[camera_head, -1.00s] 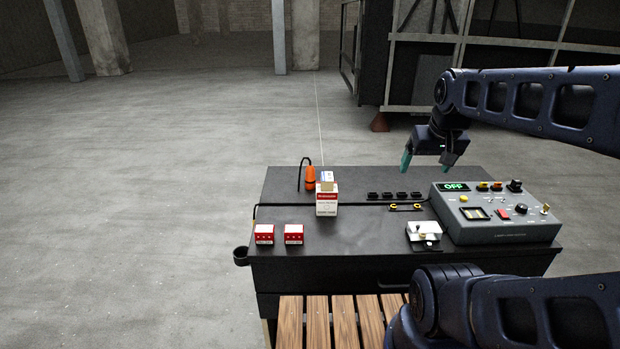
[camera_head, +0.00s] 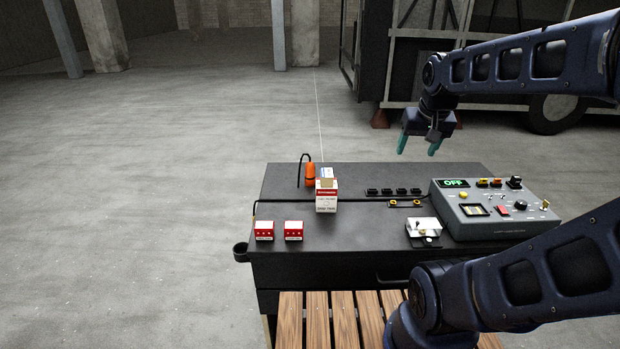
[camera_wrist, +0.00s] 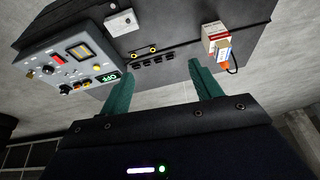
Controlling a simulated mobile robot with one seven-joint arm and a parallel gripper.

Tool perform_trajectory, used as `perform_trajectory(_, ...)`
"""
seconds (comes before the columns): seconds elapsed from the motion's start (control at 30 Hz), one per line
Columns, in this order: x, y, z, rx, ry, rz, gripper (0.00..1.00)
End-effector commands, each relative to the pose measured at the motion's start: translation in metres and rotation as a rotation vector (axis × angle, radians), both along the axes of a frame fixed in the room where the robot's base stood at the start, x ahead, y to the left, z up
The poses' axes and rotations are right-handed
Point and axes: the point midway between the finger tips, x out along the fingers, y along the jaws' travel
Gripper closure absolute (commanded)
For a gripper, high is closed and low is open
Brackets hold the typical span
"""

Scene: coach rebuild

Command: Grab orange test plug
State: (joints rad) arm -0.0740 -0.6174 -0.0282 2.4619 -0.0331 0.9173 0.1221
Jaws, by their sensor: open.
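The orange test plug (camera_head: 310,173) stands upright on the black bench top, with a black cable looping up behind it. A white and red box (camera_head: 326,198) stands just in front and to its right, covering part of it. My gripper (camera_head: 419,146) is open and empty, above the back of the bench, to the right of the plug and apart from it. In the wrist view, the plug (camera_wrist: 225,67) shows small at the right, beside the box (camera_wrist: 217,42) and beyond the right finger of my gripper (camera_wrist: 163,86).
The grey test panel (camera_head: 494,209), reading OFF, stands on the bench's right. Two red and white blocks (camera_head: 279,230) lie front left. Black connectors (camera_head: 394,192) and a small white switch unit (camera_head: 423,228) sit mid-bench. The bench top (camera_head: 345,240) is clear at front centre.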

Motion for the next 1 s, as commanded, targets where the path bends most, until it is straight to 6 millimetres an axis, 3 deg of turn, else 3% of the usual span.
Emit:
perform_trajectory(0.27, 0.077, 0.019, -0.002, 0.026, 0.032, -0.069, 0.36)
perform_trajectory(0.53, 0.15, 0.048, -0.017, 0.036, 0.049, -0.142, 0.36)
perform_trajectory(1.0, 0.268, 0.124, -0.078, 0.02, 0.059, -0.257, 0.36)
